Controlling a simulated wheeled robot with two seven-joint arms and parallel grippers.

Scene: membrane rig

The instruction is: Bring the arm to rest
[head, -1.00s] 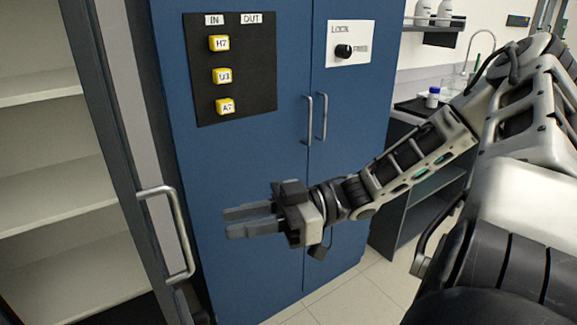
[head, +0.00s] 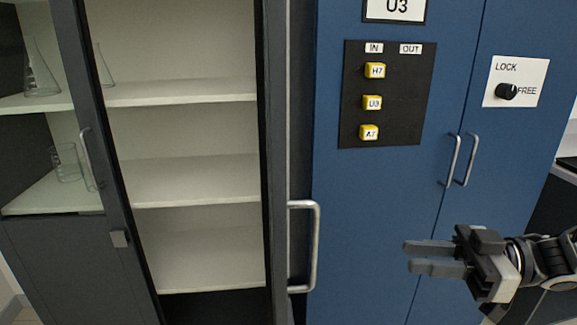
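My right gripper (head: 436,258) is at the lower right in the head view, in front of the blue cabinet (head: 345,220). Its two grey fingers point left with a narrow gap between them, and nothing is between them. The fingers appear apart from the cabinet doors and from the metal handle (head: 316,245) to their left. Only the wrist and part of my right forearm (head: 555,258) show. My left gripper is not in view.
The blue cabinet has a black IN/OUT panel (head: 410,100) with yellow tags in the IN column, a LOCK/FREE knob (head: 507,91) turned toward FREE, and paired door handles (head: 459,160). To the left, a grey cabinet has pale shelves (head: 195,180) and glassware (head: 38,75).

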